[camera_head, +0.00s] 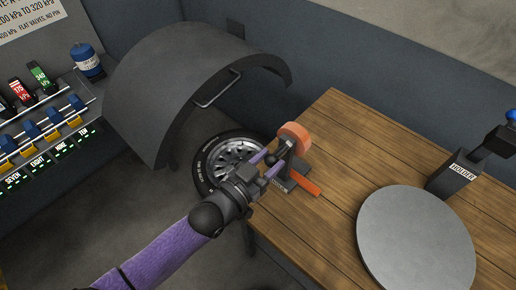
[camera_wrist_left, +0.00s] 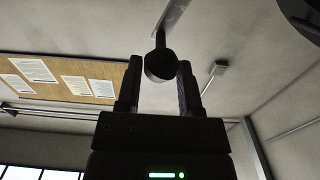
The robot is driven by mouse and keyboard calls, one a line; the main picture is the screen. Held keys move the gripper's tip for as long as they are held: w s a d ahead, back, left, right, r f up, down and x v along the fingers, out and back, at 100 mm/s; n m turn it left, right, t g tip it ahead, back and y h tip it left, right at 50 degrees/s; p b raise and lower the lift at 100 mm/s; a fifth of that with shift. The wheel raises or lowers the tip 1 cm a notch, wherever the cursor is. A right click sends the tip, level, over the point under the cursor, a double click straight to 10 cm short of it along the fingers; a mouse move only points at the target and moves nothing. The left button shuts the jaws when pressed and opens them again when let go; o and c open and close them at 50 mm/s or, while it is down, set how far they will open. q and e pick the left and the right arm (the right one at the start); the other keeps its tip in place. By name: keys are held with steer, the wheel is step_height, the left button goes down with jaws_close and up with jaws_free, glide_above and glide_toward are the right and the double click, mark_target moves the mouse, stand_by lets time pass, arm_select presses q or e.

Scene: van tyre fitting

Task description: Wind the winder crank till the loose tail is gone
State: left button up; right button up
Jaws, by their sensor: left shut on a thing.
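The winder (camera_head: 289,163) stands at the left edge of the wooden table, with an orange roll (camera_head: 295,135) at its top. A short flat orange strip, the loose tail (camera_head: 305,184), shows at its base on the table. My left gripper (camera_head: 269,164) is at the near left side of the winder, shut on the crank's dark round knob. In the left wrist view the knob (camera_wrist_left: 161,66) sits between both fingers, with the grey crank arm (camera_wrist_left: 173,17) running up from it. My right gripper is not in view.
A round grey plate (camera_head: 416,243) and a black block marked HOLDER (camera_head: 455,178) stand on the table (camera_head: 350,140). A wheel (camera_head: 226,158) is beneath a dark curved arch (camera_head: 180,75) with a handle.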

arm_select(q)
steer(key=s+d+f, duration=0.1)
steer(key=s+d+f+b, duration=0.1)
steer(key=shift+d+f, duration=0.15)
steer(key=shift+d, duration=0.15)
steer(key=shift+f, duration=0.1)
